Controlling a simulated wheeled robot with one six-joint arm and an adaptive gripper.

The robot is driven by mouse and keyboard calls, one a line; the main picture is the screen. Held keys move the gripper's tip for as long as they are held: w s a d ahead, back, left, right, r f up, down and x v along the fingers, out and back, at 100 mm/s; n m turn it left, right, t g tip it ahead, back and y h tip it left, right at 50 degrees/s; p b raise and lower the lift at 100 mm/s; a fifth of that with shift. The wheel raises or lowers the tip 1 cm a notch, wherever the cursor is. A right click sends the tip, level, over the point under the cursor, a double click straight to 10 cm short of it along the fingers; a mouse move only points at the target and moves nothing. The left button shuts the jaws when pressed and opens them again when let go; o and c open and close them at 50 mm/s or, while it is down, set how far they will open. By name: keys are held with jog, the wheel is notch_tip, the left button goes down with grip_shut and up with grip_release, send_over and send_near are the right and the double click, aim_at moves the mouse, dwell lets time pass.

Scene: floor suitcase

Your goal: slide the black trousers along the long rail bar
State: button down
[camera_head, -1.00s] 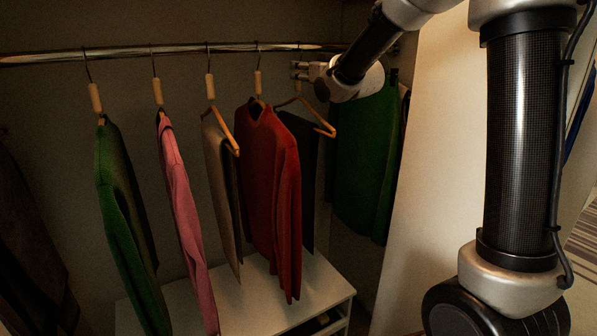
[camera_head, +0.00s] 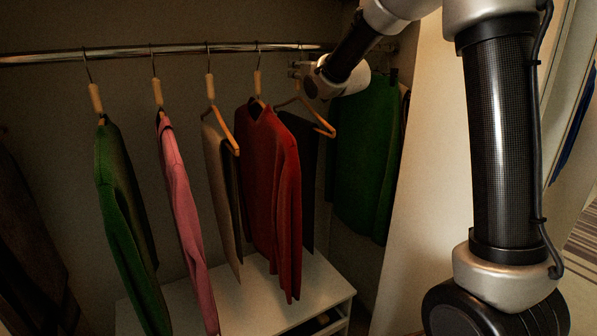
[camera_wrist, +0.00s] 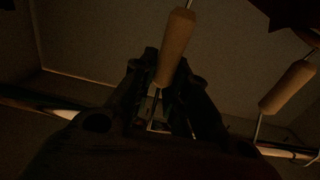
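The black trousers (camera_head: 309,165) hang from an orange wooden hanger (camera_head: 319,126) on the long rail bar (camera_head: 130,50), partly hidden behind the red sweater. My gripper (camera_head: 295,69) is at the top of this hanger, just below the bar. In the wrist view, my gripper's fingers (camera_wrist: 163,80) are on either side of the hanger's light wooden neck piece (camera_wrist: 176,45). The metal hook runs back between the fingers towards the bar, which also shows in the wrist view (camera_wrist: 35,106). It is too dark to tell whether the fingers press on the neck piece.
The red sweater (camera_head: 270,170) hangs close on the left. Beige trousers (camera_head: 218,180), a pink garment (camera_head: 180,210) and a green sweater (camera_head: 122,210) hang further left. Another green garment (camera_head: 368,160) hangs on the right near a pale panel (camera_head: 425,170). A white shelf unit (camera_head: 255,300) stands below.

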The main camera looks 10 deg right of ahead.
jog(key=w+d, duration=0.3)
jog(key=d, duration=0.8)
jog(key=shift+w+d, duration=0.25)
jog(key=shift+w, duration=0.1)
dwell(0.6)
jog(key=shift+w+d, duration=0.25)
jog(key=shift+d, duration=0.45)
jog(key=shift+w+d, duration=0.2)
jog(key=shift+d, duration=0.5)
jog(key=shift+w+d, duration=0.25)
jog(key=shift+d, duration=0.45)
jog(key=c, duration=1.3)
grip_release()
jog(key=shift+f, duration=0.1)
